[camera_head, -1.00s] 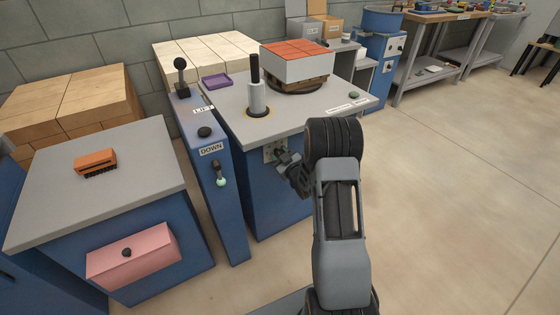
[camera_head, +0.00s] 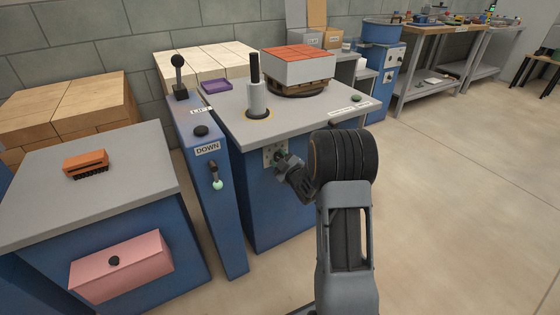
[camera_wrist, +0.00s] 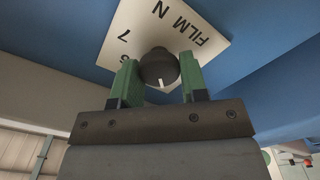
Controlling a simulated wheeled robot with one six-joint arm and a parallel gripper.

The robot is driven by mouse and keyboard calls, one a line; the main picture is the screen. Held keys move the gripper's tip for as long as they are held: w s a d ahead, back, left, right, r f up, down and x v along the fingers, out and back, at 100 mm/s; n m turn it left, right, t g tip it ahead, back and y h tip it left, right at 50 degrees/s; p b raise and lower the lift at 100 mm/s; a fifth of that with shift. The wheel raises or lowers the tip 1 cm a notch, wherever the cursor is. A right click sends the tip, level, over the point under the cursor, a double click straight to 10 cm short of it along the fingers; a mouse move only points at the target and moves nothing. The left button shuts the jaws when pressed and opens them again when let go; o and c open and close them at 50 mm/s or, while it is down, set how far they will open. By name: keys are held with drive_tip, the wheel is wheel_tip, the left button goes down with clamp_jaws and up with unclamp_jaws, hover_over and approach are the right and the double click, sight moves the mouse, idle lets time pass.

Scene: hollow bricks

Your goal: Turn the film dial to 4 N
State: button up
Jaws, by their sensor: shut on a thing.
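The film dial (camera_wrist: 159,68) is a dark round knob with a white pointer mark, on a white plate (camera_wrist: 135,30) lettered FILM N. A 7 shows on the plate at the left; the other figures are partly hidden or unclear. My gripper (camera_wrist: 158,78) has its green fingers on either side of the knob and is shut on it. The pointer mark faces the bottom of the wrist view, toward my gripper. In the head view my gripper (camera_head: 281,160) reaches the plate (camera_head: 269,154) on the blue machine's front, and the knob is hidden there.
Left of the plate stands a blue column with a DOWN label (camera_head: 207,148) and a small lever (camera_head: 216,178). The grey machine top (camera_head: 300,108) overhangs above my gripper. A pink drawer front (camera_head: 120,265) is at the lower left. Open floor (camera_head: 460,200) lies to the right.

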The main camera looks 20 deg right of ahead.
drive_tip(key=o, duration=0.9)
drive_tip(key=s+d+p, duration=0.1)
drive_tip(key=s+p, duration=0.1)
drive_tip(key=s, duration=1.1)
drive_tip(key=shift+s+d, duration=0.25)
drive_tip(key=shift+s, duration=0.15)
drive_tip(key=s+a+r+m+g+h+p, duration=0.1)
drive_tip(key=a+r+m+g+h+p, duration=0.2)
drive_tip(key=r+p, duration=0.7)
drive_tip(key=a+r+m+g+h+p, duration=0.1)
drive_tip(key=r+m+g+p, duration=0.25)
drive_tip(key=r+p, duration=0.7)
drive_tip(key=s+a+r+m+g+p, duration=0.1)
drive_tip(key=s+a+r+g+p, duration=0.1)
drive_tip(key=s+r, duration=0.3)
drive_tip(key=s+a+r+m+g+y+p, duration=0.1)
drive_tip(key=s+a+r+g+p, duration=0.2)
drive_tip(key=r, duration=0.4)
drive_tip(key=s+a+r+m+g+p, duration=0.1)
drive_tip(key=s+a+r+g+p, duration=0.1)
drive_tip(key=s+a+r+p, duration=0.2)
drive_tip(key=s+r+p, duration=0.1)
drive_tip(key=s+r, duration=0.1)
drive_tip(key=s, duration=0.1)
drive_tip(key=shift+a+r+m+y, duration=0.3)
drive_tip(key=shift+r+m+y, duration=0.05)
drive_tip(key=shift+y, duration=0.05)
